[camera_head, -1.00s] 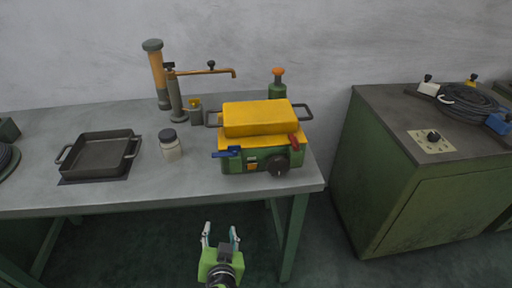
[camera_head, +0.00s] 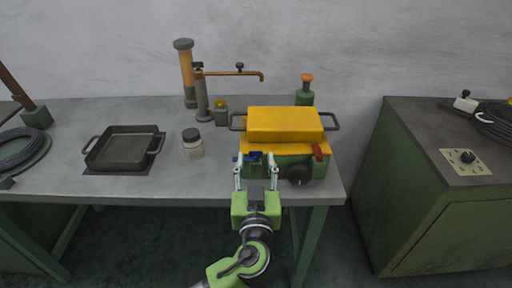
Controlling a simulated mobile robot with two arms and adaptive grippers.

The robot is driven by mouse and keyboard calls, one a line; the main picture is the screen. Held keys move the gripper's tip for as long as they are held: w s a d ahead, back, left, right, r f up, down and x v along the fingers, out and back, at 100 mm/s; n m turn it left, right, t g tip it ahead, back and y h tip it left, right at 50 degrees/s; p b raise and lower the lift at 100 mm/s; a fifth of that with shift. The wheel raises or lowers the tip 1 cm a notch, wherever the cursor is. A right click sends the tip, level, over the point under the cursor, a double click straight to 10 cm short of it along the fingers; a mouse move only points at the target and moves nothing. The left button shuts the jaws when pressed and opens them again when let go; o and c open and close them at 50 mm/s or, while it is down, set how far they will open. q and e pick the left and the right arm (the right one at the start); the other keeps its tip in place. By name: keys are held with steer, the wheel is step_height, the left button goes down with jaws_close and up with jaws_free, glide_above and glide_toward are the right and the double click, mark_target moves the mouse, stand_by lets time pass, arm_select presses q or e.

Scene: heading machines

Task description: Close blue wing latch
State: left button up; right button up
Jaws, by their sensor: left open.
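The blue wing latch (camera_head: 254,156) is on the left part of the front of a green machine with a yellow lid (camera_head: 285,123). The machine stands near the right end of the grey table. My left gripper (camera_head: 255,166) is open, its two fingers pointing at the machine front, one on each side of the latch in the picture. I cannot tell whether the fingers touch the latch. The gripper partly hides the latch and the green front. A red latch (camera_head: 318,152) and a dark round knob (camera_head: 299,175) are further right on the front. My right gripper is not in view.
A small jar (camera_head: 193,144) and a black square pan (camera_head: 124,149) stand on the table (camera_head: 205,178) to the left. An orange-grey pump stand (camera_head: 187,75) and an orange-capped green bottle (camera_head: 305,92) are behind. A green cabinet (camera_head: 430,190) stands apart on the right.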

mark_target(256, 153)
arm_select(q)
steer(key=shift+w+p, duration=0.35)
steer(key=shift+w, duration=1.85)
steer(key=c, duration=1.1)
steer(key=shift+c, duration=0.2)
